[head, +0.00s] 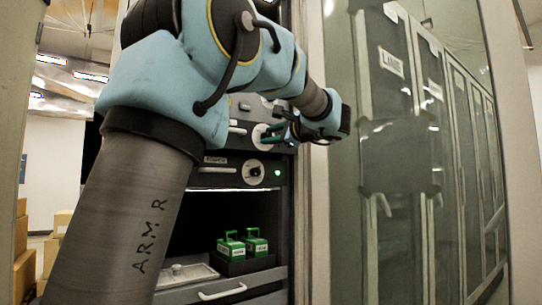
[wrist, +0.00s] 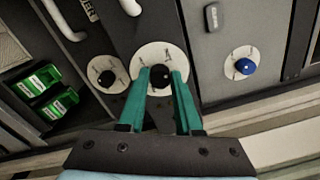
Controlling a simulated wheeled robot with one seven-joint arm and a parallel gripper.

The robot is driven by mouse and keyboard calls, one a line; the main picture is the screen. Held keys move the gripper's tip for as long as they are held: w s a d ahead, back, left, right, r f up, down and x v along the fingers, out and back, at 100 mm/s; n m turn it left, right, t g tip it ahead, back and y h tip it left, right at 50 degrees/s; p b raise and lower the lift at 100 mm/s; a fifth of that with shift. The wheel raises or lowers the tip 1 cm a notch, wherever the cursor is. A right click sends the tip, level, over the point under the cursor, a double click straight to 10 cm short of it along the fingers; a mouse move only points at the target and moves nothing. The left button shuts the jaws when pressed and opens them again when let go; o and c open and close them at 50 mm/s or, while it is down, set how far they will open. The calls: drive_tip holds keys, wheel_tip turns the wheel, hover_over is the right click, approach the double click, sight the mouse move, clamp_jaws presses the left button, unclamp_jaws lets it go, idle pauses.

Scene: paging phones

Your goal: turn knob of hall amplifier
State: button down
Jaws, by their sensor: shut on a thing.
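A dark rack holds stacked panels with handles and round white dials. In the wrist view my gripper (wrist: 160,88) has its two green fingers shut on the black knob (wrist: 160,75) at the centre of a white dial (wrist: 150,54). In the head view my gripper (head: 272,134) reaches the same dial (head: 259,141) on the panel above the one with a green light. The fingers hide part of the dial's lower edge. The panel's label is only partly in view, so I cannot tell its name for sure.
A second black knob (wrist: 106,77) is close on the left, a blue knob (wrist: 245,66) further right. Green boxes (head: 231,247) stand in the open bay below, beside a metal tray (head: 187,273). A glass door (head: 400,150) stands right of the rack.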

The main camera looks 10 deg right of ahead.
drive_tip(key=n+b, duration=0.6)
drive_tip(key=n, duration=0.1)
drive_tip(key=n+b, duration=0.6)
drive_tip(key=n, duration=0.2)
drive_tip(key=n+b, duration=0.6)
drive_tip(key=n, duration=0.2)
drive_tip(key=shift+d+f+g, duration=0.15)
drive_tip(key=shift+f+g, duration=0.1)
drive_tip(key=shift+g, duration=0.05)
drive_tip(key=c, duration=0.6)
unclamp_jaws()
drive_tip(key=shift+r, duration=0.1)
drive_tip(key=b+v, duration=0.1)
drive_tip(key=v, duration=0.9)
drive_tip(key=shift+s+d, duration=0.25)
drive_tip(key=shift+d, duration=0.05)
